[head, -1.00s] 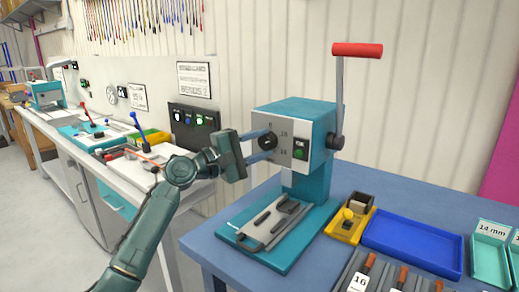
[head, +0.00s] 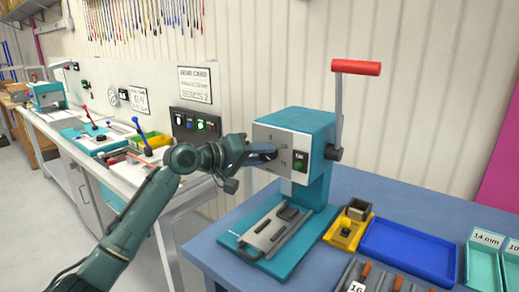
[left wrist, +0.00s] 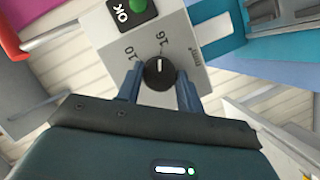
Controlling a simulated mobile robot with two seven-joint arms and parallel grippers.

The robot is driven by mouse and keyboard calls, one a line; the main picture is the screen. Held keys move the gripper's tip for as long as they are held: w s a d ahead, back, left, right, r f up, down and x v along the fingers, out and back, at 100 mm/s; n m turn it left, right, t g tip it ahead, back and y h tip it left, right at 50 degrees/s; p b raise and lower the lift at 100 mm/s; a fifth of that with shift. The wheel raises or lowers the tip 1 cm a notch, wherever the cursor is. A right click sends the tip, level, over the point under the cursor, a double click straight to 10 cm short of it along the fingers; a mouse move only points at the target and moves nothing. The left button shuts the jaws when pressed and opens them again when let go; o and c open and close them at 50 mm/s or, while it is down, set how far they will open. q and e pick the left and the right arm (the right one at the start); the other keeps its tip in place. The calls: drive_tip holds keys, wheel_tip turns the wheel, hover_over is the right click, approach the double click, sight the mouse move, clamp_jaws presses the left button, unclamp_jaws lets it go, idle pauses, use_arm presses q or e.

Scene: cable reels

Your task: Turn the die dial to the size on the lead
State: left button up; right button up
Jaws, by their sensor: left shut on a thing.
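The teal crimp press (head: 318,130) stands on the blue bench with a pale front plate bearing size numbers. My left gripper (head: 262,153) is at that plate, its fingers on either side of the black die dial, which they mostly hide in the head view. In the left wrist view the fingers (left wrist: 160,88) are shut on the dial (left wrist: 159,74). The dial's white mark points up in that picture, towards the printed 16; the 10 is to its left. A white tag reading 16 (head: 356,287) is at the bottom edge of the head view. My right gripper is not in view.
The press has a red-handled lever (head: 356,68) and a green OK button (head: 299,164). A yellow holder (head: 347,231), a blue tray (head: 409,250) and a teal 14 mm bin (head: 484,257) stand to its right. A workbench runs along the wall at left.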

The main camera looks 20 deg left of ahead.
use_arm(q)
drive_tip(key=shift+r+m+y+p, duration=0.1)
drive_tip(key=shift+m+y+p, duration=0.25)
drive_tip(key=shift+m, duration=0.15)
idle(0.3)
drive_tip(key=o, duration=1)
drive_tip(key=b+v, duration=0.2)
drive_tip(key=v, duration=1.1)
drive_tip(key=shift+b, duration=0.35)
